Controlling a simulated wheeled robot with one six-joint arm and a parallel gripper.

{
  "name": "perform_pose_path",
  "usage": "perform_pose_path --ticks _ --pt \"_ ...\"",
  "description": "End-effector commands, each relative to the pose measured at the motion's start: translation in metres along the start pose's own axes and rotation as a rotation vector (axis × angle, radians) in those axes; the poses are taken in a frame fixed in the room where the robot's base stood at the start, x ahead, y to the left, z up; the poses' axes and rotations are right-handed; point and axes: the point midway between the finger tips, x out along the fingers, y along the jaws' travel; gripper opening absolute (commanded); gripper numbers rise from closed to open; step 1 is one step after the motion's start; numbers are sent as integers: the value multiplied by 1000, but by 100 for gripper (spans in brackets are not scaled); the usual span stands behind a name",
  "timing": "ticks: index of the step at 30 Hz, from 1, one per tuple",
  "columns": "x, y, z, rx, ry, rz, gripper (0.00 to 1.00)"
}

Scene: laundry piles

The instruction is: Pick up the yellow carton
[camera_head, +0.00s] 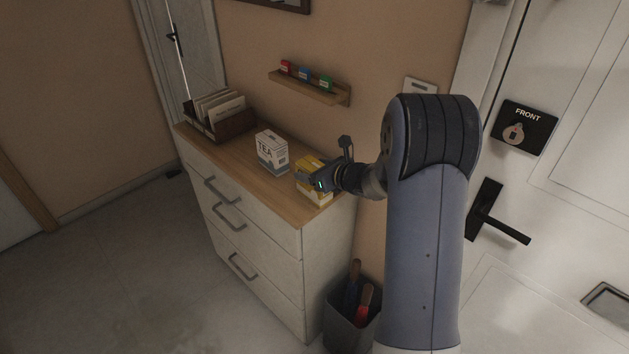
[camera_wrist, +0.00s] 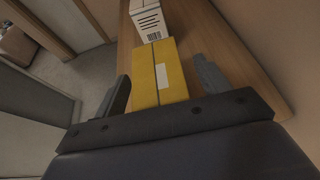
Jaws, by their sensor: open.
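The yellow carton (camera_head: 311,164) stands on the right end of the wooden dresser top in the head view, partly hidden by my gripper (camera_head: 312,181). In the wrist view the yellow carton (camera_wrist: 157,75) has a white label and lies between the two dark fingers of my gripper (camera_wrist: 161,88). The fingers are open, one on each side of the carton, with a gap visible on the right. I cannot tell whether the left finger touches it.
A white tea carton (camera_head: 271,152) stands just left of the yellow one, also in the wrist view (camera_wrist: 150,18). A wooden file box (camera_head: 226,125) is further left on the dresser (camera_head: 262,221). A wall shelf (camera_head: 310,89) hangs above. A grey bin (camera_head: 346,325) stands below.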

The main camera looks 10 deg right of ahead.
Motion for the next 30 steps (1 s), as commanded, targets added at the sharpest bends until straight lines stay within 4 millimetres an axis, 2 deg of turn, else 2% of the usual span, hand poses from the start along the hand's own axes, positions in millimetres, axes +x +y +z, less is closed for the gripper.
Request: perform_pose_path --ticks 2,18,26,30 --pt "0 0 0 0 0 0 66" --pt "0 0 0 0 0 0 23" --pt "-2 0 3 -1 -1 0 23" --pt "-8 0 20 -4 -4 -2 23"
